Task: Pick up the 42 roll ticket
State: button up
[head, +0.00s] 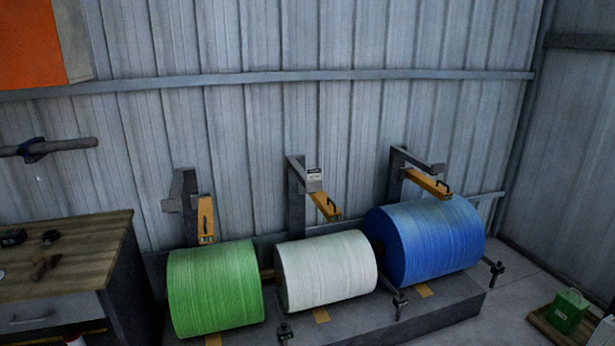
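A small white ticket with a dark top edge (314,175) shows on the end of the grey bracket above the white roll. Its print is too small to read, so I cannot tell whether it is the 42 roll ticket. The white roll (326,270) lies between a green roll (214,288) and a larger blue roll (430,240). A small greenish label (206,239) shows at the lower end of the yellow arm above the green roll; it is also unreadable. My gripper is not in view.
The rolls rest along a low grey plinth (445,312) before a corrugated wall. Yellow arms (326,206) hang from the brackets. A wooden-topped bench (85,243) with small dark items stands left.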

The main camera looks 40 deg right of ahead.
aim_at(313, 174)
jog(key=i, duration=1.05)
jog(key=u, duration=0.3)
